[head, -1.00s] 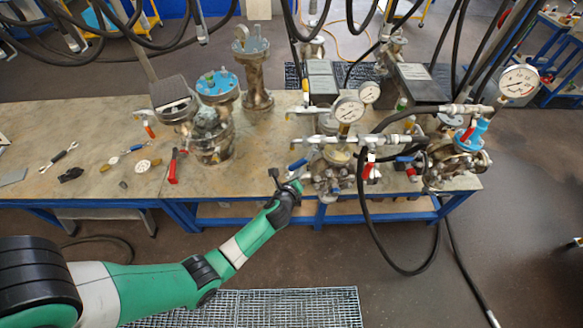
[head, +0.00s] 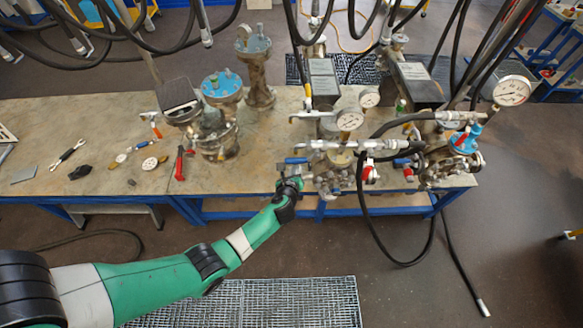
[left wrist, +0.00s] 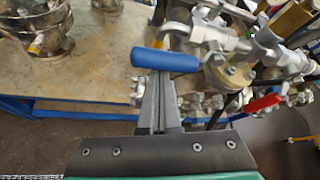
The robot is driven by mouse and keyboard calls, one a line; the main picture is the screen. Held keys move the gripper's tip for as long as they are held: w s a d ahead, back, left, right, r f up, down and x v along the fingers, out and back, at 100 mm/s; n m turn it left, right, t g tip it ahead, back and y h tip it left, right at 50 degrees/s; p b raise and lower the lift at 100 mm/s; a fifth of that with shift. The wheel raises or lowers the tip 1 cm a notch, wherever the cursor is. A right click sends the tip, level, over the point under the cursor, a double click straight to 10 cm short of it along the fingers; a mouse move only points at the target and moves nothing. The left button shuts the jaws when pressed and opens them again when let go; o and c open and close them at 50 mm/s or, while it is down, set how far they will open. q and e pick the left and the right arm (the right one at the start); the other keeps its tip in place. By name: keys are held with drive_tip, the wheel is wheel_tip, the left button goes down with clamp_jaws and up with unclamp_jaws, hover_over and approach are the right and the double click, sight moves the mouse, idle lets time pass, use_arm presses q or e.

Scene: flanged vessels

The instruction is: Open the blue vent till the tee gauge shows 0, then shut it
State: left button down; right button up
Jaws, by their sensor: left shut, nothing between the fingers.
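The blue vent handle (head: 295,160) is on the left side of the piping cluster, at the front edge of the bench. In the left wrist view the blue handle (left wrist: 165,60) lies crosswise just past my fingertips. My left gripper (head: 291,180) is shut and empty, just below the handle; its fingers (left wrist: 160,80) point at the handle, and I cannot tell if they touch it. A white-faced gauge (head: 350,120) stands above the piping; its needle is too small to read. I cannot tell surely that it is the tee gauge. My right gripper is not in view.
Red valve handles (head: 370,173) sit close to the right. A second small gauge (head: 369,98) and a large gauge (head: 511,91) stand nearby. Black hoses (head: 362,205) loop in front. Flanged vessels (head: 216,135) stand left.

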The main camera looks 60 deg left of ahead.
use_arm(q)
drive_tip(key=shift+r, duration=0.1)
idle(0.4)
wheel_tip(320, 180, down, 5)
drive_tip(key=b, duration=0.5)
drive_tip(key=w+d+r+p+v, duration=0.1)
drive_tip(key=p+v, duration=0.3)
drive_tip(key=v, duration=0.7)
drive_tip(key=shift+w+p, duration=0.3)
drive_tip(key=shift+w, duration=0.1)
